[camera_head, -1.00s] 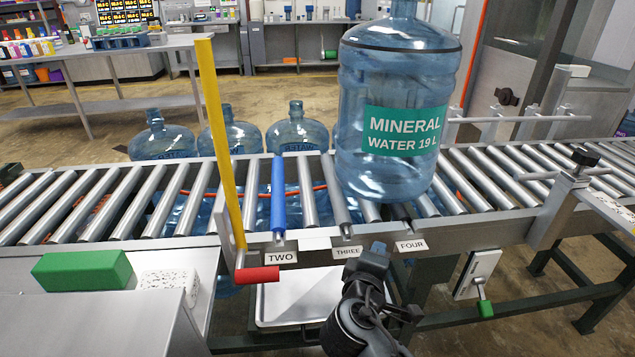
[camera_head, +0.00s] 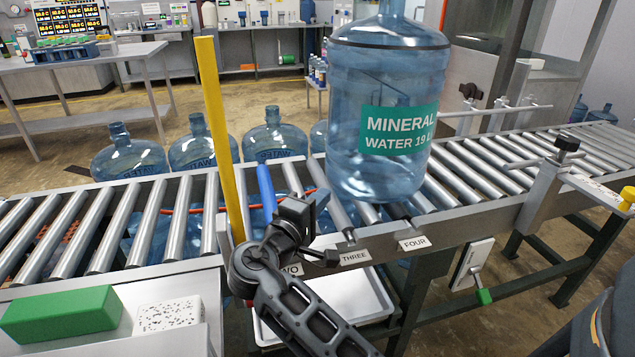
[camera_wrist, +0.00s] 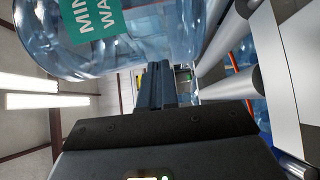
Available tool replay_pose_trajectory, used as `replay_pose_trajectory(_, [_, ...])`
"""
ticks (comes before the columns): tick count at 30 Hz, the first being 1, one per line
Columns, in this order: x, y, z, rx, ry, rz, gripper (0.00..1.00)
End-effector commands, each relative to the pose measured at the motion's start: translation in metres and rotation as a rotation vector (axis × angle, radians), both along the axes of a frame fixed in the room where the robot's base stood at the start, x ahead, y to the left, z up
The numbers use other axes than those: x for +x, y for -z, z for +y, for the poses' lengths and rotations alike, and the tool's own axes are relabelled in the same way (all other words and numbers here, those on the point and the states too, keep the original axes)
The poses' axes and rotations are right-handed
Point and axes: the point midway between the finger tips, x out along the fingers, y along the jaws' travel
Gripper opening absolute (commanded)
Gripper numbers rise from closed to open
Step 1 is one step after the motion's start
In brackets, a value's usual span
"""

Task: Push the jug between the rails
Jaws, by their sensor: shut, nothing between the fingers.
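The large clear-blue jug (camera_head: 385,85) with a green "MINERAL WATER 19 L" label stands upright on the conveyor rollers, near the signs THREE and FOUR. The guide rails are grey bars to its right: a far rail (camera_head: 500,109) and a near rail (camera_head: 538,162). The jug is left of the gap between them. My gripper (camera_head: 314,203) is shut and empty at the conveyor's near side, to the left of the jug's lower part. In the wrist view the shut fingers (camera_wrist: 155,85) are close beside the jug (camera_wrist: 150,35); contact cannot be told.
A yellow upright bar (camera_head: 220,130) and a blue roller (camera_head: 266,190) are left of my gripper. A green block (camera_head: 62,311) lies on the near-left surface. Several jugs (camera_head: 275,135) stand behind the conveyor. The rollers between the rails look clear.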

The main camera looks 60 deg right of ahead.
Motion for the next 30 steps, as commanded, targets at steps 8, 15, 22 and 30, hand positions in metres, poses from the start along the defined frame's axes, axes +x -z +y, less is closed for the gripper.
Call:
replay_pose_trajectory(8, [-0.004,-0.001,-0.040,0.000,0.004,0.001,0.00])
replay_pose_trajectory(15, [-0.007,-0.001,-0.078,0.000,0.002,0.000,0.00])
replay_pose_trajectory(22, [-0.008,0.000,-0.096,0.000,0.001,0.000,0.00])
replay_pose_trajectory(30, [-0.008,0.000,-0.097,0.000,0.000,0.000,0.00])
